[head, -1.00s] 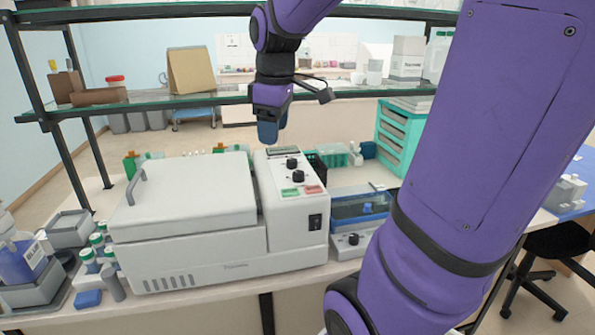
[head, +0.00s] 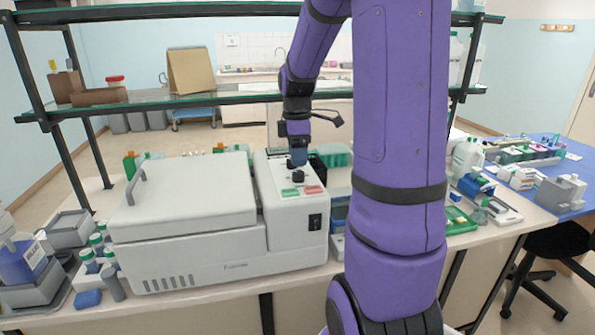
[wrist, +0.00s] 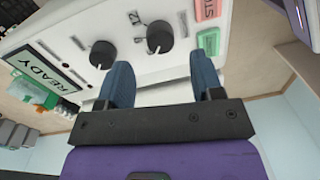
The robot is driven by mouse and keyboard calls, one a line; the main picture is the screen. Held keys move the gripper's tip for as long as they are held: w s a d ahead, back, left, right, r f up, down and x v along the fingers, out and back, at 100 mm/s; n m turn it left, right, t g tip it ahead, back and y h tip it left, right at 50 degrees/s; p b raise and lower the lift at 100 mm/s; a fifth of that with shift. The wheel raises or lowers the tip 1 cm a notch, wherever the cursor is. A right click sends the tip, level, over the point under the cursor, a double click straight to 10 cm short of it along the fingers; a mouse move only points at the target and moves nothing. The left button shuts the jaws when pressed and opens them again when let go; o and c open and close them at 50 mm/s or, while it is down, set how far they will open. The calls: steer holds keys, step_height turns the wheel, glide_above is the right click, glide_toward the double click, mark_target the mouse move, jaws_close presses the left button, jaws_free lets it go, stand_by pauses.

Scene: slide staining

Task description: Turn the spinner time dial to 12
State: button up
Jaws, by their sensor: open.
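The spinner (head: 185,235) is a white lidded machine with a sloped control panel at its right. The wrist view shows two black knobs on the panel: a nearer one (wrist: 160,36), beside the buttons, and a farther one (wrist: 103,54), beside the READY display (wrist: 45,66). Which is the time dial I cannot tell; the small markings are hard to read. My gripper (wrist: 160,78) is open, its blue fingers apart over the panel. The nearer knob lies beyond the gap between the fingertips, apart from them. In the head view my gripper (head: 298,160) hides part of the panel.
A green button (wrist: 208,40) and a red button (wrist: 206,8) sit beside the knobs. A glass shelf (head: 215,100) runs behind my arm. Bottles and trays (head: 60,260) stand left of the spinner. A green tray (head: 458,220) lies at the right.

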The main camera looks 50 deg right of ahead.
mark_target(297, 172)
steer(key=shift+s+a+f, duration=0.1)
steer(key=shift+f, duration=2.35)
steer(key=c, duration=0.9)
